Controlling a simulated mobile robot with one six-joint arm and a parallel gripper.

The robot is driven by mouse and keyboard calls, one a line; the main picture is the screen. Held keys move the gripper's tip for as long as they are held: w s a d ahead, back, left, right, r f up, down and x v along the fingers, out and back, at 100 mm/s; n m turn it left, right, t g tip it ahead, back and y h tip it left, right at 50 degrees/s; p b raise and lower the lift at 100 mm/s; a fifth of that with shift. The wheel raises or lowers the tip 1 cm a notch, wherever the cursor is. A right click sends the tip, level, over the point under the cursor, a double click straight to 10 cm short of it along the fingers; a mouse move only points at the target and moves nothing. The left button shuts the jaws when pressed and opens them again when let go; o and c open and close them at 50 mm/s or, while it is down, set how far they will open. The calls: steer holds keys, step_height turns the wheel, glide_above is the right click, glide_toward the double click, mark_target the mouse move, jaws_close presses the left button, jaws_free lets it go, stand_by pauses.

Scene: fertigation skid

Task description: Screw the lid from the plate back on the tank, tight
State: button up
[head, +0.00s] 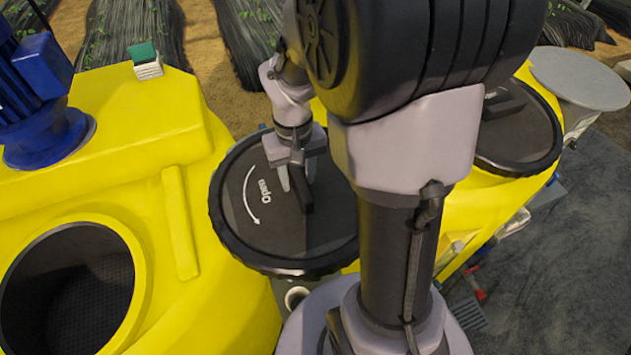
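The black round lid (265,235), with a curved arrow and the word "Open" on top, is in the middle of the head view. My gripper (297,180) is at the lid's raised bar handle (306,197) and looks shut on it. The lid looks roughly level and overlaps the right edge of the yellow tank (205,310) and the gap beside it. The tank's round opening (75,290) is uncovered at lower left, dark inside. The round grey plate (580,77) at upper right is bare. My arm hides the lid's right side.
A second black lid (518,135) sits on another yellow tank (490,205) at right. A blue motor (40,95) stands behind the opening. A small green-and-white block (147,62) lies on the tank's back ledge. A pipe end (297,297) shows below the held lid.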

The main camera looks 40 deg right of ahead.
jaws_close()
steer(key=shift+w+r+p, duration=0.1)
steer(key=shift+r+p, duration=2.05)
steer(key=shift+r, duration=0.45)
steer(key=shift+f, duration=0.1)
